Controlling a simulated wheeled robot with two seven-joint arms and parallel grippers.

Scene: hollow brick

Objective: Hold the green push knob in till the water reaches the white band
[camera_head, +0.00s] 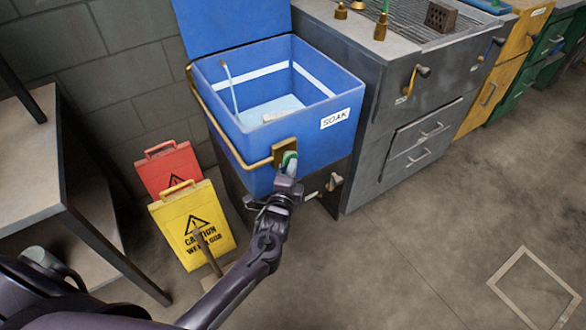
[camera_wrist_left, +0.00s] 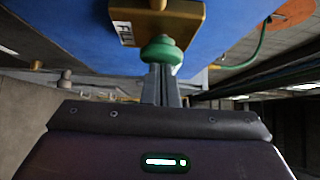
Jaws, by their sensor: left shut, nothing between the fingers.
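The green push knob (camera_wrist_left: 161,54) sits on a brass plate (camera_wrist_left: 158,20) on the front of the blue soak tank (camera_head: 232,133). In the head view the knob (camera_head: 290,160) is partly hidden by my left gripper (camera_head: 287,180). My left gripper is shut and empty, its closed fingertips (camera_wrist_left: 161,72) at the knob and seemingly touching it. How far in the knob is cannot be told. Water runs from a spout (camera_head: 225,68) into the tank. The pale water surface (camera_head: 272,109) lies below the white band (camera_head: 314,80) on the inner walls. My right gripper is not in view.
A brass pipe (camera_head: 222,133) runs along the tank's left side. Yellow (camera_head: 193,224) and red (camera_head: 166,168) caution signs stand left of my arm. A grey cabinet (camera_head: 366,150) stands close on the right. The floor to the right is open.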

